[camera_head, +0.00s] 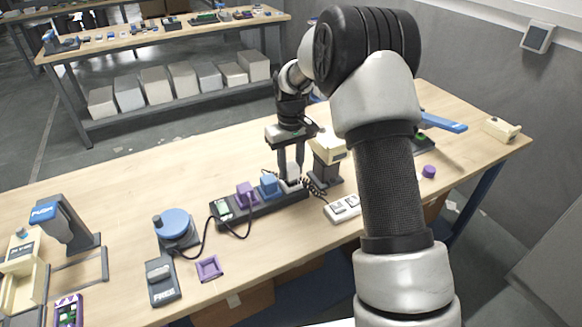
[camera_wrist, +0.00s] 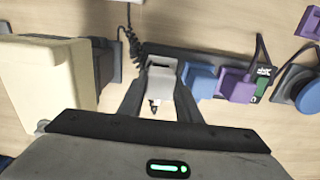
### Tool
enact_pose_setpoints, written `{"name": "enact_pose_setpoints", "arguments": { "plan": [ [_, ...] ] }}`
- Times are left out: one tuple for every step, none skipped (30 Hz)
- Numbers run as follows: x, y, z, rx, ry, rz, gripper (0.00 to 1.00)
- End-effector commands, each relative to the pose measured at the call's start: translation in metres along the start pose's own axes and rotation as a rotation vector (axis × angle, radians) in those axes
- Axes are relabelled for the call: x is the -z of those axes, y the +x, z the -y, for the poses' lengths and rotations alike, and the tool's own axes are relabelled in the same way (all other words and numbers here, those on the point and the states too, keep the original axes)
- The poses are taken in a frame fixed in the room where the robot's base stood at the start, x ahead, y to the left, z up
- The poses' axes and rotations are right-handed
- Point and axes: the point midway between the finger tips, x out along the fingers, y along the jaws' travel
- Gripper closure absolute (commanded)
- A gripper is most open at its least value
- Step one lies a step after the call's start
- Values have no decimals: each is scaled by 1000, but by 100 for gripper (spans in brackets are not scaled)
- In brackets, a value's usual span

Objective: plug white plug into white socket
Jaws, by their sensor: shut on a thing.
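The white plug (camera_head: 292,172) is between the fingers of my gripper (camera_head: 291,177), which is shut on it. In the wrist view the plug (camera_wrist: 162,70) also shows between the two dark fingers (camera_wrist: 161,82), with a coiled black cable beside it. The plug is at the right end of a dark power strip (camera_head: 262,206), beside the blue plug (camera_head: 268,186). The white socket at that end is mostly hidden by the plug and fingers. I cannot tell whether the plug is seated in it or just above it.
A purple plug (camera_head: 246,194) sits in the strip left of the blue one. A cream device on a dark stand (camera_head: 328,152) stands close right of my gripper. A white switch strip (camera_head: 344,208) lies in front. The table's back left is clear.

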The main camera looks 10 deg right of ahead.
Motion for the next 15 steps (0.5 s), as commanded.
{"name": "enact_pose_setpoints", "arguments": {
  "plan": [
    [0,1,0,0,0,0,89],
    [0,2,0,0,0,0,89],
    [0,2,0,0,0,0,89],
    [0,3,0,0,0,0,89],
    [0,3,0,0,0,0,89],
    [0,4,0,0,0,0,89],
    [0,4,0,0,0,0,89],
    [0,5,0,0,0,0,89],
    [0,6,0,0,0,0,89],
    [0,6,0,0,0,0,89],
    [0,6,0,0,0,0,89],
    [0,7,0,0,0,0,89],
    [0,8,0,0,0,0,89],
    [0,8,0,0,0,0,89],
    [0,9,0,0,0,0,89]
  ]
}}
